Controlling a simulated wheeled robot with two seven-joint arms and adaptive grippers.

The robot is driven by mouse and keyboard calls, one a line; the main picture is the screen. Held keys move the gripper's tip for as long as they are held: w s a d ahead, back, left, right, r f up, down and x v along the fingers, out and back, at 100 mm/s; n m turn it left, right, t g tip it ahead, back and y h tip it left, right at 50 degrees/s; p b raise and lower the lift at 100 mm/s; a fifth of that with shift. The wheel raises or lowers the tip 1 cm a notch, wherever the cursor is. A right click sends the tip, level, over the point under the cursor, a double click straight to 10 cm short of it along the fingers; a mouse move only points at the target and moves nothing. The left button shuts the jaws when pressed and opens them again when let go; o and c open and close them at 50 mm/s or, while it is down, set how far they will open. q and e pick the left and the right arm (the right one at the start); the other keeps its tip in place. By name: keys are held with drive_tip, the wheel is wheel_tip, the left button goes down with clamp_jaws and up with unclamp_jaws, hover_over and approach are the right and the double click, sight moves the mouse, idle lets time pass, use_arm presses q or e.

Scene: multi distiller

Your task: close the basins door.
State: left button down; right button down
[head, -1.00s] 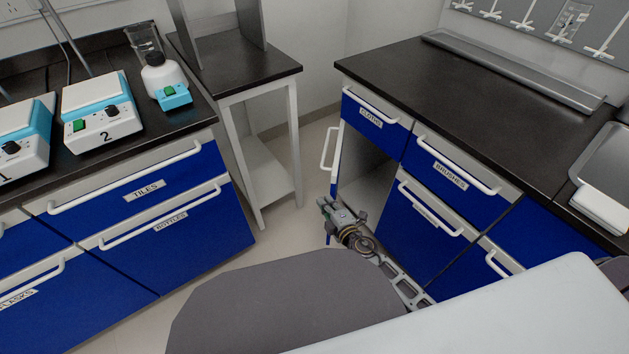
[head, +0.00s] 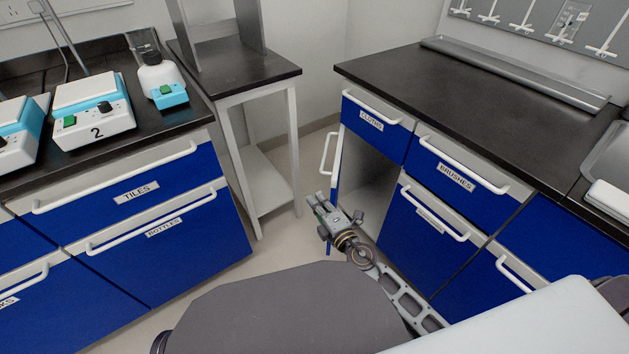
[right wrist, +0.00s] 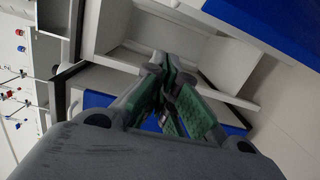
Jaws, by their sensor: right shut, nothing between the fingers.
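The basins door appears to be the open door (head: 338,163) under the cloths drawer at the left end of the right-hand bench. It is swung outward and seen nearly edge-on, with its white handle (head: 327,153) facing left. No label on it can be read. The cabinet interior (head: 368,182) shows open behind it. My right gripper (head: 317,204) is shut and empty, just below and in front of the door; contact cannot be told. In the right wrist view its green-padded fingers (right wrist: 168,75) are together before a white cabinet space. My left gripper is not in view.
The brushes drawer (head: 455,176) and other blue fronts stand right of the opening. A white-legged side table (head: 294,150) stands at the back left. The tiles and bottles drawers (head: 165,227) line the left. Open floor (head: 270,262) lies between.

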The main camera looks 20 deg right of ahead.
drive_tip(key=shift+w, duration=0.1)
